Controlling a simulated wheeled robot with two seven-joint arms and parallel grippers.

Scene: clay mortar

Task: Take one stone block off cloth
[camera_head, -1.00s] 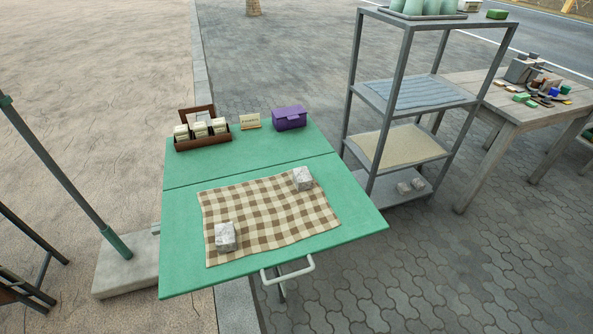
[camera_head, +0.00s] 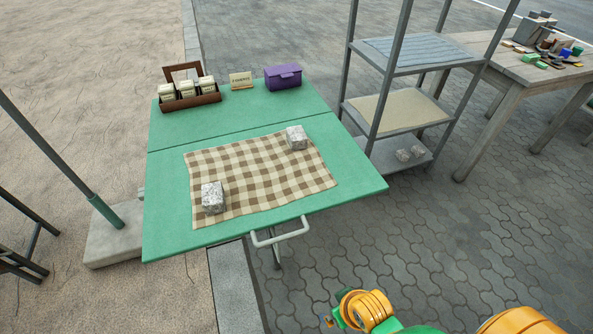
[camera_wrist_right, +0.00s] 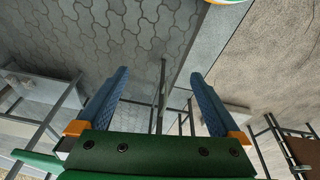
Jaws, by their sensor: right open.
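Two grey speckled stone blocks rest on the brown-and-cream checked cloth (camera_head: 255,182) on the green table. One stone block (camera_head: 213,197) is at the cloth's near-left corner and the other stone block (camera_head: 297,137) is at its far-right corner. In the wrist view my right gripper (camera_wrist_right: 158,78) is open and empty, its two blue fingers spread over grey paving, with no block between them. In the head view, orange and green parts of my arm show at the bottom edge, well short of the table. My left gripper is out of view.
The green table (camera_head: 178,237) has a white handle (camera_head: 281,233) at its near edge. A brown box of jars (camera_head: 190,101), a small sign (camera_head: 241,81) and a purple box (camera_head: 283,77) stand at its back. A metal shelf (camera_head: 408,109) stands to the right.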

